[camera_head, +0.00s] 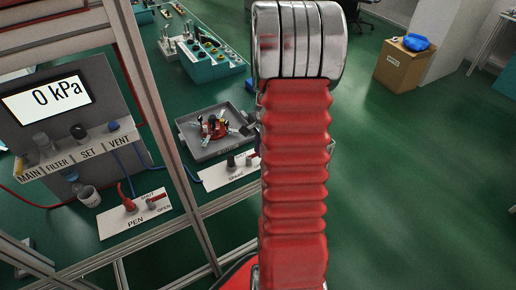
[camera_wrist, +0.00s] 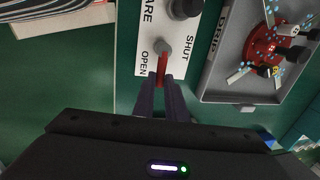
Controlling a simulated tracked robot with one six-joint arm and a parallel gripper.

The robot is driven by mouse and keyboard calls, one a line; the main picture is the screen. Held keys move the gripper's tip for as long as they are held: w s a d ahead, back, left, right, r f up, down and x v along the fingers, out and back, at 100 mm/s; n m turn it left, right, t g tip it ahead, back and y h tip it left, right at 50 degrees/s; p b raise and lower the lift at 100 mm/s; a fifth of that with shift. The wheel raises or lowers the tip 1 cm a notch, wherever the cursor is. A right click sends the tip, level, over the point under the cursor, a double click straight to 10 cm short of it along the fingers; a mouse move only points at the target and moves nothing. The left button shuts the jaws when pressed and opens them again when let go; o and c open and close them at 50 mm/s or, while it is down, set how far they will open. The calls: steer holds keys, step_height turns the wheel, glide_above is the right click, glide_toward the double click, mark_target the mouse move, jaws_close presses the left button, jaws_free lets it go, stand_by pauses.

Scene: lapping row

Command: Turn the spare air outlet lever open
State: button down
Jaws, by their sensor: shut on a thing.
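The spare outlet plate (camera_wrist: 147,30) is white, with SHUT printed to the right of its lever and OPEN to the lower left. The red spare lever (camera_wrist: 162,66) runs from a grey pivot (camera_wrist: 161,46) toward the bottom of the wrist view, its end on the OPEN side. My gripper (camera_wrist: 162,80) is shut on the lever, one dark finger on each side; they cover its outer end.
A grey drip tray (camera_head: 192,144) with a red fitting lies beside the plate; it also shows in the wrist view (camera_wrist: 225,78). The pen outlet plate (camera_head: 118,222), with its own lever, and a gauge panel (camera_head: 85,62) reading 0 kPa stand left. A frame post (camera_head: 160,115) stands near my arm.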

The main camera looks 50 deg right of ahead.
steer(key=shift+a, duration=0.2)
stand_by(0.3)
steer(key=c, duration=2.1)
jaws_free()
steer(key=o, duration=0.3)
steer(key=shift+d, duration=0.1)
steer(key=shift+r, duration=0.1)
step_height(320, 180, up, 13)
steer(key=s, duration=0.2)
steer(key=shift+s+a+r, duration=0.15)
steer(key=shift+s+a, duration=0.15)
steer(key=shift+a, duration=0.15)
